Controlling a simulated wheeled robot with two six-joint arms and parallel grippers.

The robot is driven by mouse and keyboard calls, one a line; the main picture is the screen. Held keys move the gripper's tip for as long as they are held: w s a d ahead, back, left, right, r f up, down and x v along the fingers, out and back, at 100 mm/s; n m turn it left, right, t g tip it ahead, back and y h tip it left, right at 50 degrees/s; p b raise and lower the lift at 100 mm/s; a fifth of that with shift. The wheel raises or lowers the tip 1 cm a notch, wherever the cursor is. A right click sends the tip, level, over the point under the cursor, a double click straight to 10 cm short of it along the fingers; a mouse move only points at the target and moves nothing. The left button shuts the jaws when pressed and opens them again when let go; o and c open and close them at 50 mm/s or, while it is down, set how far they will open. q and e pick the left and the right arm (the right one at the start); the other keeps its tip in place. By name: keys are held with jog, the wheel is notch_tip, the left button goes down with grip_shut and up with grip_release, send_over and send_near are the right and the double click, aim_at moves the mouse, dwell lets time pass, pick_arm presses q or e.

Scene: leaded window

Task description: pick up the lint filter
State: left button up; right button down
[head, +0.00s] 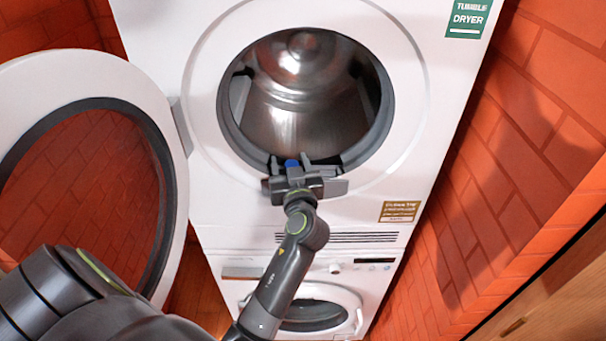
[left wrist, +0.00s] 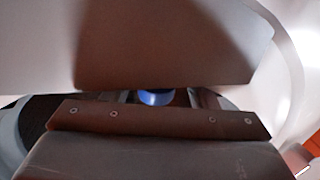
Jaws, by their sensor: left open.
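The lint filter sits in the lower rim of the open dryer's round opening, and only its blue tab (head: 292,163) shows clearly. The blue tab also shows in the left wrist view (left wrist: 156,98), between the two fingers. My left gripper (head: 291,160) is at the lower rim with its fingers open, one on each side of the tab. I cannot tell whether the fingers touch it. The gripper body hides most of the filter. My right gripper is not in view.
The dryer's white door (head: 80,75) stands open on the left. The metal drum (head: 310,95) looks empty. A washing machine (head: 345,275) stands below the dryer (head: 425,130). A red brick wall (head: 530,150) closes off the right side.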

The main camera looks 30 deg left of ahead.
pick_arm(q)
jog(key=shift+d, duration=0.1)
jog(key=shift+d+r, duration=0.15)
jog(key=shift+d, duration=0.05)
jog(key=shift+s+d, duration=0.1)
jog(key=shift+c, duration=0.7)
jog(key=c, duration=0.7)
grip_shut()
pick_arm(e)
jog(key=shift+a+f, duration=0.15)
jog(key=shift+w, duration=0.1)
